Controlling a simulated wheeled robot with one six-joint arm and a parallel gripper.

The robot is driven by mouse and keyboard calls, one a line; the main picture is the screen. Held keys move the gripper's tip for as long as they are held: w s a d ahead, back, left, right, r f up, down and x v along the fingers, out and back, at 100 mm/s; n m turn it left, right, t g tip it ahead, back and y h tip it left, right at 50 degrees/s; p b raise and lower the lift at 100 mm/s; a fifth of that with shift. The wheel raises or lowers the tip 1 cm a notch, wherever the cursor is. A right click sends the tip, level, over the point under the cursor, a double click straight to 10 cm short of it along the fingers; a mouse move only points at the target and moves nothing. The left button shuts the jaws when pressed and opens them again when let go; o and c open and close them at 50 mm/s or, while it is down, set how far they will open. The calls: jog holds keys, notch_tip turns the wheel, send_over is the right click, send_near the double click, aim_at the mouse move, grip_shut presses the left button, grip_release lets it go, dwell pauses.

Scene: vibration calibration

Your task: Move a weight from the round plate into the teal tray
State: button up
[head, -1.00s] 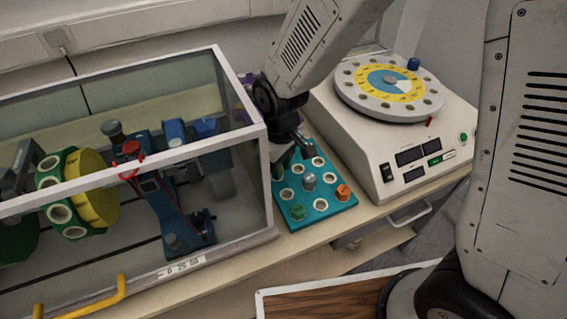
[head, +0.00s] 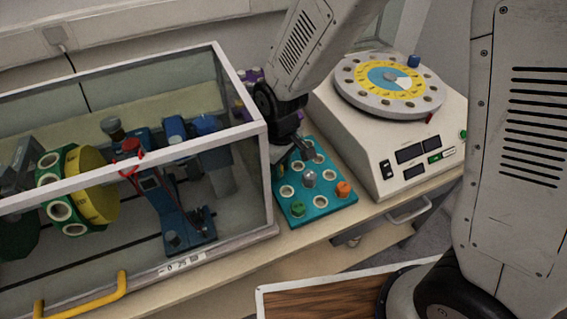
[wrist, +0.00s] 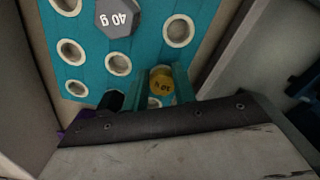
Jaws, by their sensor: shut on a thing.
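The teal tray (head: 331,178) lies on the bench, with several round white-rimmed holes. My gripper (head: 303,150) is low over the tray's back part. Whether the yellow weight touches a hole is hidden. The round plate (head: 395,109) carries a blue weight (head: 413,61) at its back edge.
A clear-walled case (head: 268,190) with a machine inside stands close on the tray's left. The white instrument (head: 350,140) under the round plate stands close on the right. Purple pieces (head: 250,76) lie behind. The bench edge runs just in front of the tray.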

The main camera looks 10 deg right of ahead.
jog(key=shift+f, duration=0.25)
jog(key=o, duration=1)
jog(key=shift+r, duration=0.1)
notch_tip(320, 180, up, 8)
jog(key=shift+f, duration=0.15)
jog(key=s+d+r+m+t, duration=0.1)
jog(key=s+d+r+m, duration=0.8)
jog(key=s+d+r, duration=0.7)
jog(key=s+d, duration=0.2)
jog(key=d, duration=0.2)
jog(key=shift+s+d+r, duration=0.25)
jog(key=shift+s+r, duration=0.05)
